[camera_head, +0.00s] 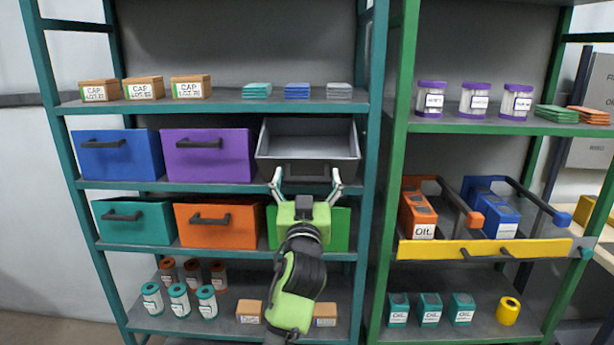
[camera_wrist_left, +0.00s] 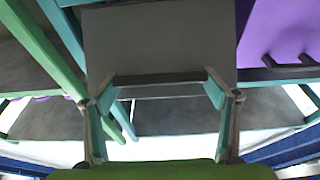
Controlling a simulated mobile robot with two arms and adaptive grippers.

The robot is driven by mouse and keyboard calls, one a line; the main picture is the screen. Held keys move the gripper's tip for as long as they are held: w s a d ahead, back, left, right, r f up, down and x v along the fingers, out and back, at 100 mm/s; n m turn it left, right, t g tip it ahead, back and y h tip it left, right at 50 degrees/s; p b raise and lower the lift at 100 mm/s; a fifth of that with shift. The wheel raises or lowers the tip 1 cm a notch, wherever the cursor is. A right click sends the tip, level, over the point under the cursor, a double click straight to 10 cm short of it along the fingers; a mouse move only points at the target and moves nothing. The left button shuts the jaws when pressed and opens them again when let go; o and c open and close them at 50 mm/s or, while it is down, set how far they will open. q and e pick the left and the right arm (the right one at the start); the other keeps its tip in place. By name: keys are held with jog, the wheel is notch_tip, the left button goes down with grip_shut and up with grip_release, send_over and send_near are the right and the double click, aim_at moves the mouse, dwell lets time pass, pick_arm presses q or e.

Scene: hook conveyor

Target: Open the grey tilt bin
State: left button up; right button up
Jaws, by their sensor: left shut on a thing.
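The grey tilt bin (camera_head: 308,141) sits at the right end of the upper bin row on the left shelf in the head view. It is tipped forward, and its hollow inside shows from above. My left gripper (camera_head: 305,180) is at its front, shut on the bin's dark handle, with a finger at each side. In the left wrist view the bin's grey front (camera_wrist_left: 160,42) is straight ahead, and the handle (camera_wrist_left: 160,78) spans between the fingers of my left gripper (camera_wrist_left: 162,95). My right gripper is in neither view.
A purple bin (camera_head: 225,163) is directly left of the grey one, with a blue bin (camera_head: 100,155) beyond. A green bin (camera_head: 340,231) is below, partly hidden by my arm. Small boxes and stacked tiles line the shelf above. A green shelf post (camera_head: 396,150) stands at right.

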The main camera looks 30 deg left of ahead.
pick_arm(q)
jog(key=shift+s+d+f+b, duration=0.1)
jog(key=shift+s+f+b, duration=0.2)
jog(key=shift+f, duration=0.4)
jog(key=shift+s+d+f+b, duration=0.1)
jog(key=shift+f+b, duration=0.3)
jog(key=shift+f, duration=0.4)
jog(key=o, duration=1.6)
jog(key=shift+s+r, duration=0.1)
jog(key=shift+r, duration=0.1)
jog(key=v, duration=0.7)
jog(key=shift+s+d, duration=0.2)
jog(key=shift+w+f, duration=0.1)
